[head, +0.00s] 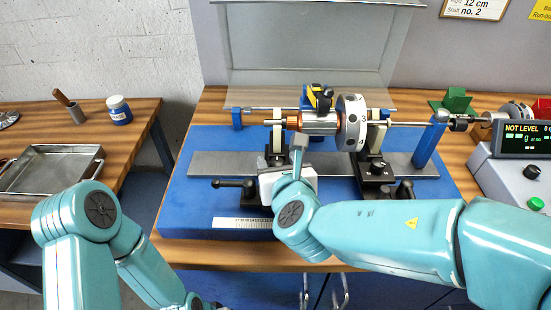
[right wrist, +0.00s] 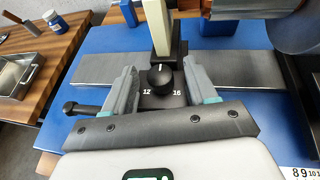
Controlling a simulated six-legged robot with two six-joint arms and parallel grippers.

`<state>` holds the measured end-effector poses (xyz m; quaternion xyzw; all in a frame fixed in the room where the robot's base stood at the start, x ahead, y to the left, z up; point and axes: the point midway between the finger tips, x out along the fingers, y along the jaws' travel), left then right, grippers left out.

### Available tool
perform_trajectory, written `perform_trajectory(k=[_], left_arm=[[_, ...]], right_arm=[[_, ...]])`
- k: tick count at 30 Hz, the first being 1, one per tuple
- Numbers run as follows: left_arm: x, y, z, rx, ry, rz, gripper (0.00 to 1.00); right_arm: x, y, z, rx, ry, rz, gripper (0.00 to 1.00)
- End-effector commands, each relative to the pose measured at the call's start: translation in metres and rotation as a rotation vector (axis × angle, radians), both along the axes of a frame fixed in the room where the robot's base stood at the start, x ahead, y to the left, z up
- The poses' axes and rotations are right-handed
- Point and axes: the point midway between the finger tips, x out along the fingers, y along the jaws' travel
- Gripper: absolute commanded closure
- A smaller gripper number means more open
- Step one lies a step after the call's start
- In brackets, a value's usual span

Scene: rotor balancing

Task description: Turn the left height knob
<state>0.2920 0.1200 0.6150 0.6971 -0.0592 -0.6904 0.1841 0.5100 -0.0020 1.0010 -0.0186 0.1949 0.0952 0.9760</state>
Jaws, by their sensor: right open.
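The left height knob (right wrist: 162,77) is a round black knob with a white pointer mark. It sits at the foot of the left support, above the white numbers 12 and 16, and its pointer aims about straight up. My right gripper (right wrist: 163,90) is open, with one finger on each side of the knob and visible gaps between. In the head view my right gripper (head: 299,150) is in front of the left support (head: 276,150) and hides the left knob. My left arm is at the lower left, with its gripper out of view.
A rotor (head: 320,123) with a white disc lies across both supports. The right support carries a similar black knob (head: 377,167). A black clamp lever (head: 233,184) sticks out left of the gripper. A display box (head: 525,140) reads NOT LEVEL. A metal tray (head: 50,170) is on the left table.

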Motion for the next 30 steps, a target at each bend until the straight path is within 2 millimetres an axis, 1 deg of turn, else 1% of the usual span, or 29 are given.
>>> perform_trajectory(k=[13, 14, 15, 17, 18, 19, 23, 25, 30], left_arm=[[0.000, 0.000, -0.001, 0.000, 0.000, 0.000, 0.43], [0.000, 0.000, -0.001, 0.000, 0.000, 0.000, 0.43], [0.000, 0.000, -0.001, 0.000, 0.000, 0.000, 0.43], [0.000, 0.000, -0.001, 0.000, 0.000, 0.000, 0.43], [0.000, 0.000, -0.001, 0.000, 0.000, 0.000, 0.43], [0.000, 0.000, -0.001, 0.000, 0.000, 0.000, 0.43], [0.000, 0.000, 0.000, 0.000, 0.000, 0.000, 0.43], [0.000, 0.000, 0.002, 0.000, 0.000, 0.000, 0.43], [0.000, 0.000, 0.009, 0.000, 0.000, 0.000, 0.43]], right_arm=[[-0.003, -0.002, -0.002, 0.000, 0.000, 0.001, 0.43], [-0.003, -0.002, -0.002, 0.000, 0.000, 0.001, 0.50], [-0.003, -0.002, -0.002, 0.000, 0.000, 0.001, 0.63], [-0.002, -0.002, -0.002, 0.000, 0.000, 0.001, 0.82], [-0.002, -0.002, -0.002, 0.000, 0.000, 0.001, 0.95], [-0.002, -0.002, -0.002, 0.000, 0.000, 0.001, 0.99], [-0.001, -0.001, -0.001, 0.001, -0.001, -0.009, 0.99], [0.000, 0.001, -0.001, 0.002, -0.001, -0.044, 0.99], [0.000, 0.005, 0.000, 0.001, -0.001, -0.221, 0.99]])
